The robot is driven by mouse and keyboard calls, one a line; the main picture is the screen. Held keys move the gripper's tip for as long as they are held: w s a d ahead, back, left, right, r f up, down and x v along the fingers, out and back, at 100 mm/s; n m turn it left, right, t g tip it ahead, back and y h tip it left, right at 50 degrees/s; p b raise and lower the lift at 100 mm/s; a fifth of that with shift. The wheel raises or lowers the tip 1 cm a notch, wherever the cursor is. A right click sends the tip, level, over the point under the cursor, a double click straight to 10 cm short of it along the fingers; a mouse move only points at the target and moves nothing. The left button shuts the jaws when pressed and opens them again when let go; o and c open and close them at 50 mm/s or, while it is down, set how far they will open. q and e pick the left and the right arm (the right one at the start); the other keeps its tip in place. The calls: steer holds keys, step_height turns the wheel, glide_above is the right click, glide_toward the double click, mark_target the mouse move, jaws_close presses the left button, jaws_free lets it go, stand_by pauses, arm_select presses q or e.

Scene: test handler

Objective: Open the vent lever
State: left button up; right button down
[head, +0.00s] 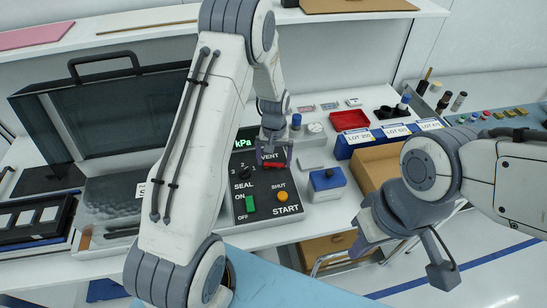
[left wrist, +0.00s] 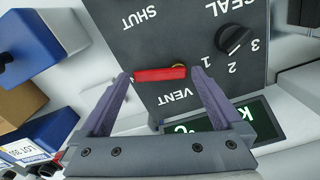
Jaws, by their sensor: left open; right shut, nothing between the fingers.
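The red vent lever (head: 274,165) is on the dark control panel (head: 238,188), just below the VENT label. In the left wrist view the lever (left wrist: 160,74) lies crosswise between the VENT and SHUT labels. My left gripper (head: 275,152) is over the panel at the lever. In the left wrist view its open purple fingers (left wrist: 163,78) stand on either side of the lever's ends, with nothing clearly gripped. Whether a finger touches the lever is unclear. My right gripper (head: 364,245) is shut and empty, low in front of the bench, away from the panel.
The panel has a SEAL knob (head: 243,172), a green ON switch (head: 250,204) and an orange START button (head: 282,196). A blue-and-white box (head: 327,184) stands close right of the panel. A dark-lidded chamber (head: 110,115) is left. Blue LOT boxes (head: 343,150) stand at right.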

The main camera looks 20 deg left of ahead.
mark_target(274, 163)
arm_select(q)
steer(key=shift+c, duration=0.3)
steer(key=c, duration=1)
steer(key=shift+w+a+n, duration=0.1)
steer(key=shift+w+n, duration=0.05)
steer(key=shift+n, duration=0.65)
steer(key=o, duration=1.1)
steer(key=shift+c, duration=0.2)
steer(key=shift+r, duration=0.1)
step_height(274, 163, up, 10)
steer(key=b, duration=0.2)
steer(key=shift+r+b, duration=0.15)
steer(key=shift+b, duration=0.2)
